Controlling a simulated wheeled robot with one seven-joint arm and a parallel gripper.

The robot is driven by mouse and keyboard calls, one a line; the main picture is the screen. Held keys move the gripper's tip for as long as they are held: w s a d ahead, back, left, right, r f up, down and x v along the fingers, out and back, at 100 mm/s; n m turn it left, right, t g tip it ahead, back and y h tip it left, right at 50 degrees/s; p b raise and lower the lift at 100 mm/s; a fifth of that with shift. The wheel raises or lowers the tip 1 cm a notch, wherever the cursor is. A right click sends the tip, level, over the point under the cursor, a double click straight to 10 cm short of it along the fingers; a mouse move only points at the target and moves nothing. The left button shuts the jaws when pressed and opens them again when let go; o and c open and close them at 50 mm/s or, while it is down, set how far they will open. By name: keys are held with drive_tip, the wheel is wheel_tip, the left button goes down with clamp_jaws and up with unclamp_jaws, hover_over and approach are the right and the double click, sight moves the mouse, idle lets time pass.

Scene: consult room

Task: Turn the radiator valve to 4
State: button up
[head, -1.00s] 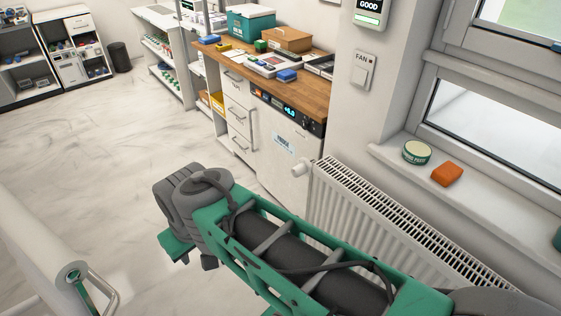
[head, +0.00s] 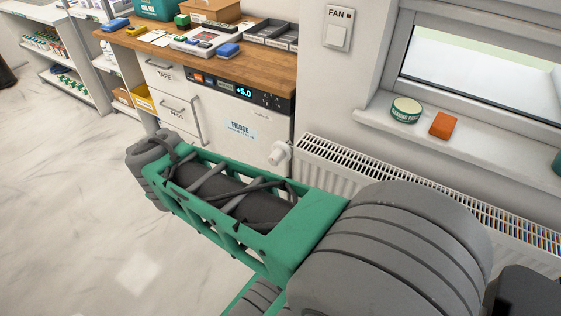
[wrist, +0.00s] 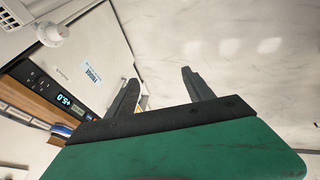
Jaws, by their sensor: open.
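The radiator valve (head: 280,154) is a white knob at the left end of the white radiator (head: 330,163), beside the fridge front. It also shows at the top left of the wrist view (wrist: 52,33). Its number marks are too small to read. My gripper (wrist: 158,84) is open and empty in the wrist view, with its two dark fingers apart. The valve is left of the fingers there, clear of them. In the head view my green and grey arm reaches left in front of the radiator, and the fingers are hidden.
The fridge (head: 238,125) with a lit display stands left of the valve, under a wooden counter (head: 262,65) bearing boxes and trays. A round tin (head: 406,112) and an orange block (head: 443,126) lie on the windowsill (head: 385,123). The floor at left is clear.

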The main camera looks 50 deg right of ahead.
drive_tip(key=shift+o, duration=0.3)
drive_tip(key=w+d+f+n+h+b, duration=0.3)
drive_tip(key=d+f+b, duration=0.6)
drive_tip(key=d+f, duration=0.4)
drive_tip(key=shift+w+d+f+h, duration=0.15)
drive_tip(key=shift+w+d+h, duration=0.25)
drive_tip(key=shift+h, duration=0.4)
drive_tip(key=n+g+h+b, duration=0.2)
drive_tip(key=n+h+b, duration=0.5)
drive_tip(key=b, duration=0.6)
approach(273, 163)
drive_tip(key=w+d+f, duration=0.3)
drive_tip(key=d+n+h+b, duration=0.2)
drive_tip(key=s+d+f+n+h+b, duration=0.1)
drive_tip(key=n, duration=0.1)
drive_tip(key=shift+s+d+b, duration=0.1)
drive_tip(key=shift+b, duration=0.3)
drive_tip(key=shift+s+d+r+n+h+b, duration=0.15)
drive_tip(key=shift+d+r+n+h+b, duration=0.25)
drive_tip(key=shift+n, duration=0.3)
drive_tip(key=d, duration=0.2)
drive_tip(key=d+b, duration=0.1)
drive_tip(key=d, duration=0.1)
drive_tip(key=d+b, duration=0.1)
drive_tip(key=d, duration=0.2)
drive_tip(key=shift+w, duration=0.35)
drive_tip(key=shift+w+d+r, duration=0.1)
drive_tip(key=shift+d, duration=0.2)
drive_tip(key=shift+c, duration=0.3)
